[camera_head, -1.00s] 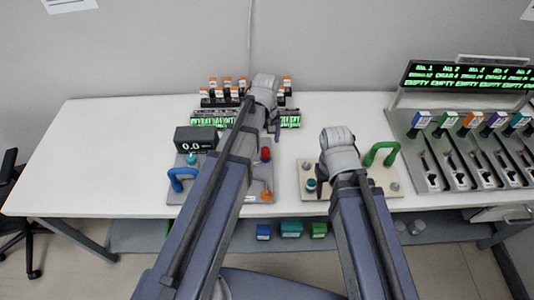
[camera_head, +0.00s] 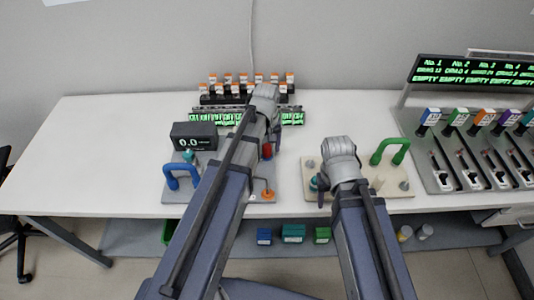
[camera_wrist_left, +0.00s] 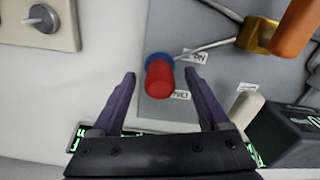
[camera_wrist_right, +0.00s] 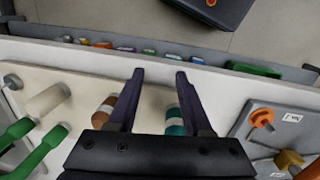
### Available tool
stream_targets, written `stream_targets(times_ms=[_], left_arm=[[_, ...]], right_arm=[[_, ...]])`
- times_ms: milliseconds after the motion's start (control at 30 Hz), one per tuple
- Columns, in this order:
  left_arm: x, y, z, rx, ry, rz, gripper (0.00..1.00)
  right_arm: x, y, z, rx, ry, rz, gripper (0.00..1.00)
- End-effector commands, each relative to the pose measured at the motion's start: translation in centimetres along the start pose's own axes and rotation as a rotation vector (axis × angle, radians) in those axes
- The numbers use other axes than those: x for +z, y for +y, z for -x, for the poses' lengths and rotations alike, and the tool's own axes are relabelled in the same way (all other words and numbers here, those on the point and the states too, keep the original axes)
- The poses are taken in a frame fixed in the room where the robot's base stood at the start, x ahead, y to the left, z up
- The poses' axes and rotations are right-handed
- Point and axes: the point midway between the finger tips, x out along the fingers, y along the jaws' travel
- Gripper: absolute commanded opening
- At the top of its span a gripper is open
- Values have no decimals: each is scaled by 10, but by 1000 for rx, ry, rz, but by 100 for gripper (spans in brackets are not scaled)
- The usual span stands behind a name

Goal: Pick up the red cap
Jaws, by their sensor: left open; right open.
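The red cap (camera_head: 267,150) sits on the grey board (camera_head: 181,192), partly hidden by my left arm. In the left wrist view the red cap (camera_wrist_left: 159,78) stands above a blue part, close to a printed label. My left gripper (camera_wrist_left: 161,76) is open and empty; the cap appears between its two fingers, apart from both. How high the fingers are above it I cannot tell. My right gripper (camera_wrist_right: 159,74) is open and empty over the cream board (camera_head: 397,184), near a teal-topped vial (camera_wrist_right: 174,122) and a brown vial (camera_wrist_right: 105,110).
A black display (camera_head: 194,137) reading 0.0 and a blue handle (camera_head: 181,176) are on the grey board's left. Orange-capped bottles (camera_head: 242,85) stand in a rack behind. A green handle (camera_head: 390,151) is on the cream board. A dispenser row (camera_head: 465,150) fills the right. The table's left is clear.

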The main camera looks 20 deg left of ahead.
Motion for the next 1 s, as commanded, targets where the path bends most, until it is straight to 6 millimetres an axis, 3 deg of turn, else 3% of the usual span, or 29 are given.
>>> stream_targets(times_ms=[133, 800, 1000], left_arm=[[0, 0, 1, 0, 0, 0, 76], [0, 0, 1, 0, 0, 0, 1], [0, 0, 1, 0, 0, 0, 0]], right_arm=[[0, 0, 1, 0, 0, 0, 50], [0, 0, 1, 0, 0, 0, 50], [0, 0, 1, 0, 0, 0, 50]])
